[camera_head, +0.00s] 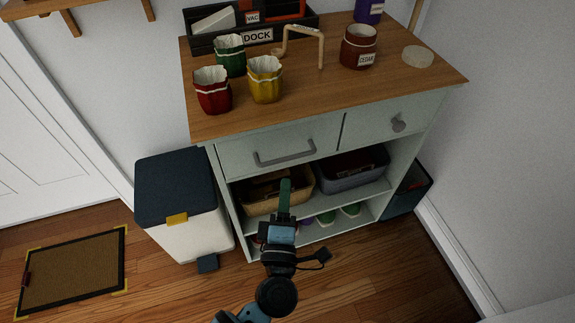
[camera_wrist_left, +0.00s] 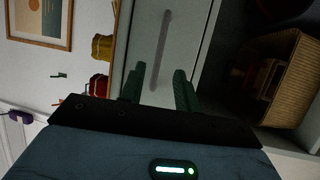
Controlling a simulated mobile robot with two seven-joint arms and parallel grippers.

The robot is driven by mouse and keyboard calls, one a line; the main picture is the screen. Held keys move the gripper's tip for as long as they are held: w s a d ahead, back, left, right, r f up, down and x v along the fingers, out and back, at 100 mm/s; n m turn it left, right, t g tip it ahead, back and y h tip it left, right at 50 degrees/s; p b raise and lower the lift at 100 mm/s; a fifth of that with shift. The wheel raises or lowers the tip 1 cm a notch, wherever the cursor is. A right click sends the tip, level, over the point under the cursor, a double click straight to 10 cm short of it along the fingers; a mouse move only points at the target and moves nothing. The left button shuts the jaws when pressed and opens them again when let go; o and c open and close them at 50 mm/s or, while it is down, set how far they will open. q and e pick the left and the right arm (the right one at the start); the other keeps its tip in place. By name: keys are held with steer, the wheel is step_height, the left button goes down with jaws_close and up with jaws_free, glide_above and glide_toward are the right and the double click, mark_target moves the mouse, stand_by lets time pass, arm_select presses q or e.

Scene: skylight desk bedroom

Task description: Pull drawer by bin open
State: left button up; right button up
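The drawer by the bin (camera_head: 240,155) is the wider left one under the wooden top, pale grey-green and flush with the cabinet front. Its grey bar handle (camera_head: 284,158) runs across the front. In the left wrist view the handle (camera_wrist_left: 160,48) appears as an upright dark bar. My left gripper (camera_head: 285,183) is just below and in front of the handle in the head view. Its green fingers (camera_wrist_left: 158,76) are apart with nothing between them, and the handle lies beyond the fingertips, in line with the gap. My right gripper is not in view.
The white bin (camera_head: 185,225) with a dark lid stands left of the cabinet. A smaller drawer with a round knob (camera_head: 398,123) is at right. Below, a wicker basket (camera_head: 262,203) and grey box (camera_head: 350,180) fill the shelf. Cups and a dock (camera_head: 225,42) stand on top.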

arm_select(q)
steer(key=x, duration=0.7)
steer(key=shift+w, duration=0.15)
jaws_close()
